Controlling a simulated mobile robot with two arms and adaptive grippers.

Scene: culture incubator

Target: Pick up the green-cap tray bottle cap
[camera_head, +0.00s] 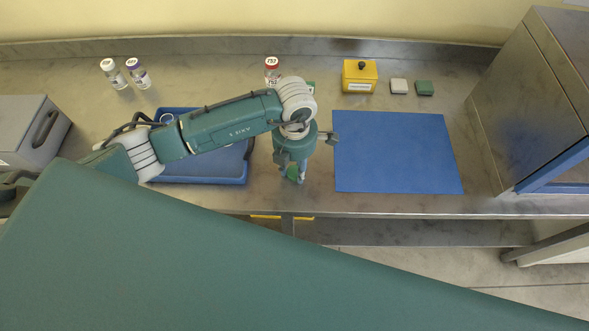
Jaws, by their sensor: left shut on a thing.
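My left gripper (292,178) points down over the steel bench, between the blue tray and the blue mat. It is shut on a small green thing (292,171), which looks like the green cap. The fingers and the wrist hide most of it, and I cannot tell if a bottle is below it. The blue tray (215,181) lies left of the gripper, mostly covered by my left arm. My right gripper is not in view.
Two vials (112,73) stand at the back left, and a red-capped bottle (271,70) behind my arm. A yellow box (360,77), a white block (399,86) and a green block (425,88) stand behind the clear blue mat (395,150).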

